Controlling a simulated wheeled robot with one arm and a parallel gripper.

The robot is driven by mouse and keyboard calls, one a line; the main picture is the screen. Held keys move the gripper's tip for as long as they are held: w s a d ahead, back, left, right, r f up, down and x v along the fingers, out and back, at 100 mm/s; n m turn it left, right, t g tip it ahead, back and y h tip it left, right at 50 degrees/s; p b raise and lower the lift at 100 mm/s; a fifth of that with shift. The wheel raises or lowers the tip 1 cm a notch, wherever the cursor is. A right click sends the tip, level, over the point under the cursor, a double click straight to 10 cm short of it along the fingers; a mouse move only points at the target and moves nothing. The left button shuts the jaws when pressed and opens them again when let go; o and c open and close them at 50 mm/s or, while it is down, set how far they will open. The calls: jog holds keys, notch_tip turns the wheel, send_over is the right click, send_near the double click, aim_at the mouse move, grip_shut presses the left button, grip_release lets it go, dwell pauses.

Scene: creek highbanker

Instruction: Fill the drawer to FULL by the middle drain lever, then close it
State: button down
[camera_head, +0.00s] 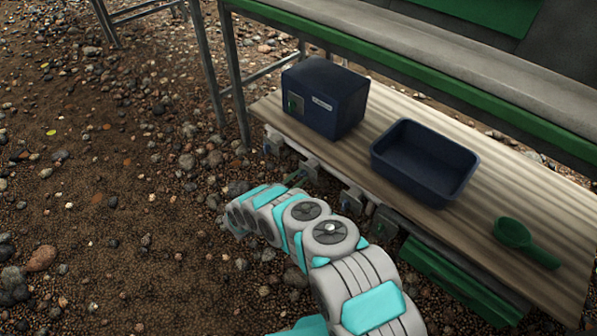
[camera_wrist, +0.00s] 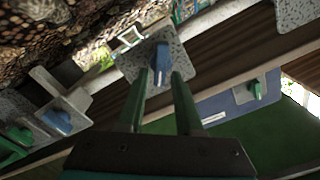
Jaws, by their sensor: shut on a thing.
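Several small levers on grey plates run along the front edge of the bench board. In the wrist view, my gripper (camera_wrist: 160,78) has its two green fingers on either side of a blue lever (camera_wrist: 161,55) on a speckled plate, shut on its handle. In the head view, my gripper (camera_head: 295,178) reaches up to a lever plate (camera_head: 310,168) below the dark blue box; the handle is too small to make out there. A second blue lever (camera_wrist: 58,121) is apart at the left of the wrist view. A green ribbed piece (camera_head: 458,282) under the board may be the drawer; its fill is hidden.
On the board (camera_head: 500,195) stand the dark blue box (camera_head: 340,97) with a green knob, an empty blue tray (camera_head: 425,162) and a green scoop (camera_head: 525,240). Metal legs (camera_head: 208,65) stand behind left. Open gravel lies left of the bench.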

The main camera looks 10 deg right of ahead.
jog(key=shift+s+f+m, duration=0.1)
jog(key=shift+f+m, duration=0.1)
jog(key=shift+m, duration=1.5)
jog(key=c, duration=0.8)
grip_release()
jog(key=shift+c, duration=0.2)
jog(key=v, duration=0.7)
jog(key=shift+s+a, duration=0.25)
jog(key=b+v, duration=0.2)
jog(key=v, duration=1)
